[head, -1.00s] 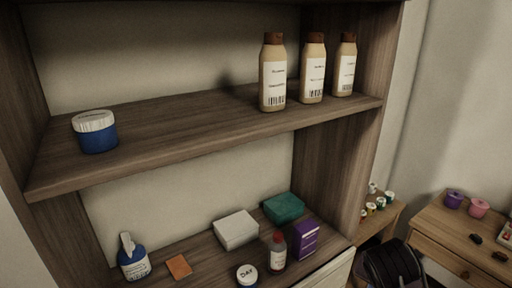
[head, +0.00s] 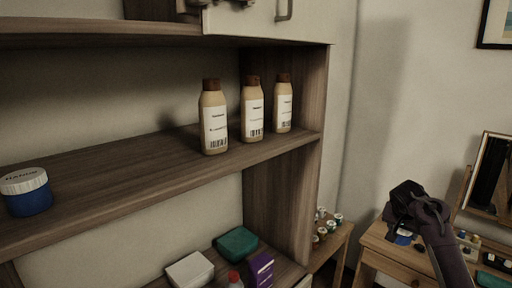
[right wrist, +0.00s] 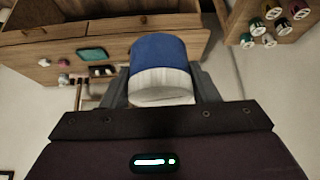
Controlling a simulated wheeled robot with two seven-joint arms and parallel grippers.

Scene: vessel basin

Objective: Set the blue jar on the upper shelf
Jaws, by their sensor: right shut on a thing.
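My right gripper (head: 410,203) is shut on a blue jar, held at the far right over the wooden desk, away from the shelves. A small blue patch of this jar (head: 403,238) shows below the dark gripper. In the right wrist view the blue jar (right wrist: 158,56) is between the fingers (right wrist: 160,88), its white ribbed lid toward the palm. Another blue jar with a white lid (head: 27,194) stands upright on the upper shelf (head: 125,180) at the left. My left gripper is not in view.
Several tan bottles with brown caps (head: 213,118) stand on the shelf's right part. Bare shelf lies between them and the standing jar. A cabinet door (head: 270,22) hangs above. A white box (head: 190,271), a teal box (head: 236,244) and a purple box (head: 261,270) are below.

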